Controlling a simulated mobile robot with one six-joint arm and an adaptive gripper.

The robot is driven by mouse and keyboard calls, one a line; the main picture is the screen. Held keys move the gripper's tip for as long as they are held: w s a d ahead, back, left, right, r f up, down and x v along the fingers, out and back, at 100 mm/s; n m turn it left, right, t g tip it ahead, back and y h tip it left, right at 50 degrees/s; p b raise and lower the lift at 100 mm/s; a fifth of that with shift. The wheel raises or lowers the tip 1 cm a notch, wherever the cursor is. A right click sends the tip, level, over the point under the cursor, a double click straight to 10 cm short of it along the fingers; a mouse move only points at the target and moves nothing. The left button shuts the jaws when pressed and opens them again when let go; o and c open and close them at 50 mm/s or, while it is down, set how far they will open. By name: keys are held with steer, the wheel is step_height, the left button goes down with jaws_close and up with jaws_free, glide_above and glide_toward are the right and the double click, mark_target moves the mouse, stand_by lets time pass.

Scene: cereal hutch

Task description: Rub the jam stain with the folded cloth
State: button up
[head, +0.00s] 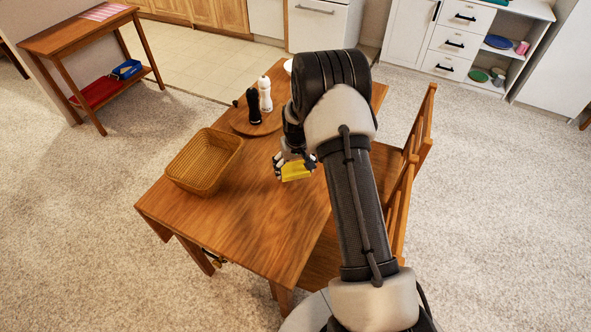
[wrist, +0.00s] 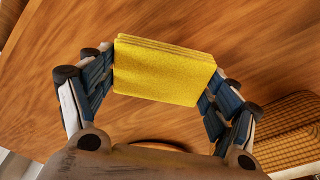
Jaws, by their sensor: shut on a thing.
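The folded yellow cloth (head: 296,171) is held between the fingers of my gripper (head: 295,165), over the wooden table. In the wrist view the cloth (wrist: 165,72) shows its stacked layers, with a finger of my gripper (wrist: 163,88) pressed against each side. I cannot tell whether the cloth touches the tabletop. I see no jam stain in either view; the cloth and my arm hide part of the table.
A wicker basket (head: 204,161) stands on the table (head: 250,225), left of my gripper. Behind are a black mill (head: 254,106) and a white mill (head: 265,94) on a round board (head: 240,123). A wooden chair (head: 405,185) stands at the right. The front tabletop is clear.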

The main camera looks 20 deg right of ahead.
steer(key=shift+r+p, duration=0.4)
steer(key=shift+r, duration=0.55)
